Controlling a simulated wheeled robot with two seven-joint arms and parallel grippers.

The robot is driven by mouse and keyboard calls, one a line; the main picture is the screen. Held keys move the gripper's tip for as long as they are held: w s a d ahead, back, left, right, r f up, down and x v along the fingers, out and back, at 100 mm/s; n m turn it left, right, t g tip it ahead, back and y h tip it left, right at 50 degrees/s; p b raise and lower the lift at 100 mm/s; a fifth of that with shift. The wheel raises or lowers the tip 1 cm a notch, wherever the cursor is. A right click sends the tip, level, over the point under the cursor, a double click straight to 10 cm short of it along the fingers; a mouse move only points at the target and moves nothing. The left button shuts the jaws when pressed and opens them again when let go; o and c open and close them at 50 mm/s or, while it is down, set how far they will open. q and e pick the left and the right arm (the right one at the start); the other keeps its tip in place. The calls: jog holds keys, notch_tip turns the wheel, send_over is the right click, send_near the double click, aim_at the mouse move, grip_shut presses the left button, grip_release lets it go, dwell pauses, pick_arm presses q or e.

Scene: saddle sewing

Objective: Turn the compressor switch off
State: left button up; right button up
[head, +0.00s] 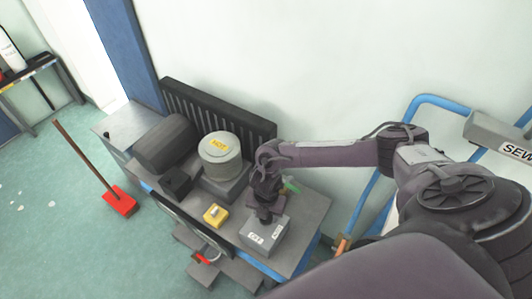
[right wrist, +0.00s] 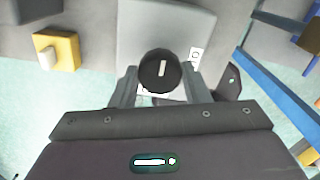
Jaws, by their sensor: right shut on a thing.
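The compressor switch is a grey box (head: 264,236) with a white OFF label (head: 255,238) and a second white label to its right. It stands on the right part of the grey bench top. In the right wrist view, the box (right wrist: 165,28) carries a round black knob (right wrist: 160,70) with a white pointer line, close to upright in the picture. My right gripper (right wrist: 158,82) is shut on the knob, with one finger on each side. In the head view, my right gripper (head: 266,212) reaches down onto the box and hides the knob. My left gripper is not in view.
A yellow box (head: 215,214) with a pale button sits left of the switch; it also shows in the right wrist view (right wrist: 56,52). A white round tank with a HOT label (head: 220,152) and a dark cylinder (head: 166,143) stand behind. A red-based broom (head: 118,201) stands left.

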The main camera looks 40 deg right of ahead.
dwell(0.3)
jog(key=o, duration=1)
jog(key=shift+r, duration=0.1)
notch_tip(320, 180, up, 8)
jog(key=shift+f, duration=0.15)
